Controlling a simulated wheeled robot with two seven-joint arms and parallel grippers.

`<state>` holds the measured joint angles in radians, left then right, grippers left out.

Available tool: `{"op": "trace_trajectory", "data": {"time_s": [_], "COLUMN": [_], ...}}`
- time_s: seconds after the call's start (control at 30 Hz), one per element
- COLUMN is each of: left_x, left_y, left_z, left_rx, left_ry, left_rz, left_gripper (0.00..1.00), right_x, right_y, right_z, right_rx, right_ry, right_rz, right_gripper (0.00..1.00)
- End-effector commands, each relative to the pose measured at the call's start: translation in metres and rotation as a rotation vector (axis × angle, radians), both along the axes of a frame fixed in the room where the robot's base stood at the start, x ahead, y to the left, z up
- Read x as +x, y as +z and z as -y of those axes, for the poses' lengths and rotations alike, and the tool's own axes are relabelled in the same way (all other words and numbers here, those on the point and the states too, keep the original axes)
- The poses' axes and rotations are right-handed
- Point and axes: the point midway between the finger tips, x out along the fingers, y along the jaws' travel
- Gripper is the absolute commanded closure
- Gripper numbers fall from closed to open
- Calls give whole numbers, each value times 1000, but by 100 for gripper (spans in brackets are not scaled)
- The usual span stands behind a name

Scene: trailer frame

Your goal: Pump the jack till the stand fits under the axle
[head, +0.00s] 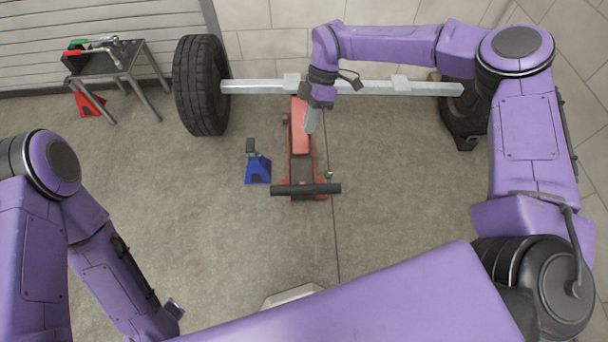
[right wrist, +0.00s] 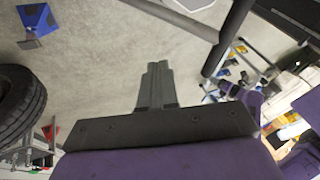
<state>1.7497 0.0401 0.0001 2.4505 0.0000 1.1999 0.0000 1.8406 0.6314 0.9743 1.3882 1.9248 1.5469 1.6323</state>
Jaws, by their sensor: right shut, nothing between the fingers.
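The red floor jack (head: 300,133) stands on the floor under the middle of the pale metal axle (head: 260,87). Its handle ends in a black crossbar (head: 305,189) towards me, low in the picture. The blue stand (head: 257,168) stands on the floor left of the jack, apart from the axle; it also shows in the right wrist view (right wrist: 38,20). My right gripper (head: 310,124) is shut and empty, above the jack body and just in front of the axle; its fingers show together in the right wrist view (right wrist: 157,85).
The floor around the blue stand is clear.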

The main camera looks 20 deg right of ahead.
Motion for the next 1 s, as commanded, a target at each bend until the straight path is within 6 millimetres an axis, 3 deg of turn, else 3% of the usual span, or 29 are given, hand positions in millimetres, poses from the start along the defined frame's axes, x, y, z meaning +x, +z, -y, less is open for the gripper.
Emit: {"op": "trace_trajectory", "data": {"time_s": [0.1, 0.57, 0.77, 1.0], "left_x": [0, 0, 0, 0], "left_y": [-19, -14, 0, 17], "left_z": [0, 0, 0, 0], "left_rx": [0, 1, 1, 1], "left_ry": [0, 0, 0, 0], "left_rz": [0, 1, 1, 1], "left_gripper": [57, 57, 57, 57], "right_x": [0, -2, -15, -31], "right_y": [-19, -21, -50, -97], "right_z": [-1, -1, -13, -31], "right_rx": [1, 0, 0, -1], "right_ry": [2, -1, 1, 1], "right_rz": [1, -1, -5, -4], "right_gripper": [100, 100, 100, 100]}}
